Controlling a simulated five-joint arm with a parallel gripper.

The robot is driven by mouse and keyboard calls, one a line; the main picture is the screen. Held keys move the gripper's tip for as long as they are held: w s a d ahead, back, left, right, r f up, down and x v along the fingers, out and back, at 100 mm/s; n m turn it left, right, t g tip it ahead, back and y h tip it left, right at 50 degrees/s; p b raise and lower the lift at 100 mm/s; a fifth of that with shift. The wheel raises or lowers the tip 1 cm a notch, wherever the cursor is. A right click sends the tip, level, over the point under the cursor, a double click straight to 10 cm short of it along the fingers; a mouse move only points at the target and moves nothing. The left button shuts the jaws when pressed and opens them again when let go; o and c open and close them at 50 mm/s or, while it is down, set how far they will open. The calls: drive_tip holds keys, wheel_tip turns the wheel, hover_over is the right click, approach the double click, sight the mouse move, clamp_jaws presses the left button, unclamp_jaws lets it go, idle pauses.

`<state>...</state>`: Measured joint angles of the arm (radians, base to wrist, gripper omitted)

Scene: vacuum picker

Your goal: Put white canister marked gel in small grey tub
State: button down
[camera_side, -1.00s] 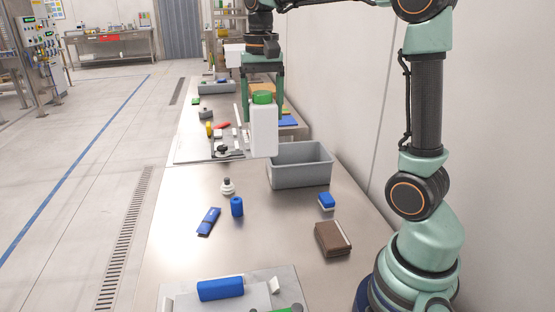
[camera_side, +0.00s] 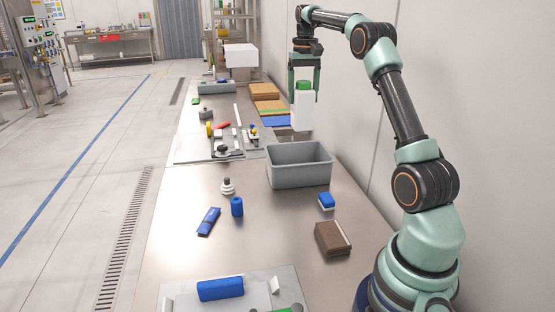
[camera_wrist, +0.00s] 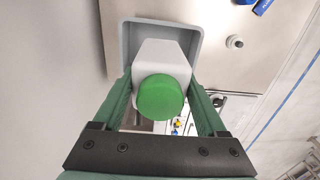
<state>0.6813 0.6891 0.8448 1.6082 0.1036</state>
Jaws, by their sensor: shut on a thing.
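The white canister (camera_side: 302,112) with a green lid is upright in my gripper (camera_side: 304,92). My gripper is shut on it, with one finger on each side. In the wrist view the green lid (camera_wrist: 161,97) is between the fingers, and the canister hides part of the tub. The marking on the canister cannot be read. The small grey tub (camera_side: 299,178) stands on the steel table, open at the top and apparently empty where its inside shows. In the side view the canister is above the tub's back rim, raised clear of it. The tub's rim (camera_wrist: 126,40) also shows in the wrist view.
The wall runs along the right.

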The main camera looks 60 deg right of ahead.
wheel_tip(320, 180, down, 18)
drive_tip(key=shift+f, duration=0.15)
idle(0.3)
drive_tip(key=shift+f, duration=0.15)
unclamp_jaws()
